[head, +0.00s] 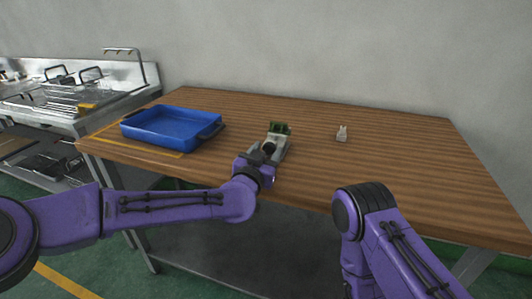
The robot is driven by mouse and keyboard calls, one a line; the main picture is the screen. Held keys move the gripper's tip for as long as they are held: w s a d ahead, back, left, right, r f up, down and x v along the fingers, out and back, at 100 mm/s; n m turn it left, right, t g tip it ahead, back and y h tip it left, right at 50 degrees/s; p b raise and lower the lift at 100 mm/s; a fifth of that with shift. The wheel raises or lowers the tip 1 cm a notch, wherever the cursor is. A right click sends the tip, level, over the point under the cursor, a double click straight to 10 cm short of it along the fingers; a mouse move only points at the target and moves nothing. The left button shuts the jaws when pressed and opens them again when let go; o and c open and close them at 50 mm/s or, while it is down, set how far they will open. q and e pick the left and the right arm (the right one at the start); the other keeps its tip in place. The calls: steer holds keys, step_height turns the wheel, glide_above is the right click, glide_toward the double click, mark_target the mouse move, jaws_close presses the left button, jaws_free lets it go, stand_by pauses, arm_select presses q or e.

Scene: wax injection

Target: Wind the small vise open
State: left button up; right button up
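The small vise (280,129) stands on the wooden table, a little left of its middle. It has a green part at the back and a pale grey body. My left gripper (267,153) is at the near end of the vise, and my wrist hides that end and any handle there. The fingers are too small and dark to tell whether they are open or shut, or touch the vise. My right arm is bent at the lower right, in front of the table, and its gripper is out of the picture.
A blue tray (172,113) sits at the table's left, within yellow line markings. The table's right side (430,170) is clear.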

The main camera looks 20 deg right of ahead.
arm_select(q)
steer(key=c, duration=0.8)
steer(key=shift+o, duration=0.2)
steer(key=shift+n, duration=0.3)
steer(key=shift+a+n, duration=0.1)
steer(key=shift+n, duration=3)
steer(key=o, duration=1.1)
steer(key=shift+c, duration=0.2)
steer(key=b+v, duration=0.1)
steer(key=v, duration=0.9)
steer(key=shift+a, duration=0.2)
